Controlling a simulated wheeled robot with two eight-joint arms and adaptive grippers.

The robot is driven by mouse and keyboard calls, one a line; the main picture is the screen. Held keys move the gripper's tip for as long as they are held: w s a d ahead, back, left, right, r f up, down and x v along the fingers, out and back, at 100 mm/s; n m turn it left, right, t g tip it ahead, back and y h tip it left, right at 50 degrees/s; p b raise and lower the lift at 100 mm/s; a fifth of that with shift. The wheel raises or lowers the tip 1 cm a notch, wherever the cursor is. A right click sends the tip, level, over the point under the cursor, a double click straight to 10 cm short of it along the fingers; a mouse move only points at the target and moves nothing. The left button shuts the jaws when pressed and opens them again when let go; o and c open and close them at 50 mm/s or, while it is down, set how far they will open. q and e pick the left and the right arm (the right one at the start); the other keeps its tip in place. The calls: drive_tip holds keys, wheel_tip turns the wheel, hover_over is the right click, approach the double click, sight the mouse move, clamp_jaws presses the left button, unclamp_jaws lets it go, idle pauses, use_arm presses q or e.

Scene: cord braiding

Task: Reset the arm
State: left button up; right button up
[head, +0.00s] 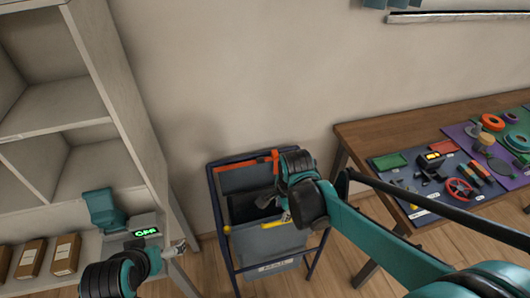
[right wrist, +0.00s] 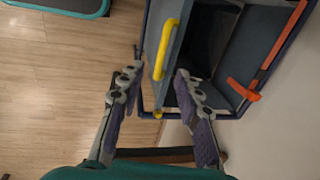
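My right gripper (head: 285,217) is in front of the dark blue-framed rack (head: 222,240). In the right wrist view its two fingers (right wrist: 158,72) are spread apart with nothing held between them. A yellow handle (right wrist: 165,47) on the rack is just beyond the fingertips; it also shows in the head view (head: 272,225). My left gripper (head: 177,248) is at the lower left, close to the shelf unit. It is small in the picture and its fingers are unclear. No cord can be made out.
A wooden table (head: 375,133) with mats and several small parts stands at the right.

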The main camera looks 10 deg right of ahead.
drive_tip(key=s+r+n+t, duration=0.5)
drive_tip(key=s+r+n, duration=0.1)
drive_tip(key=n, duration=1.1)
drive_tip(key=shift+s+d+n, duration=0.3)
drive_tip(key=shift+s, duration=0.4)
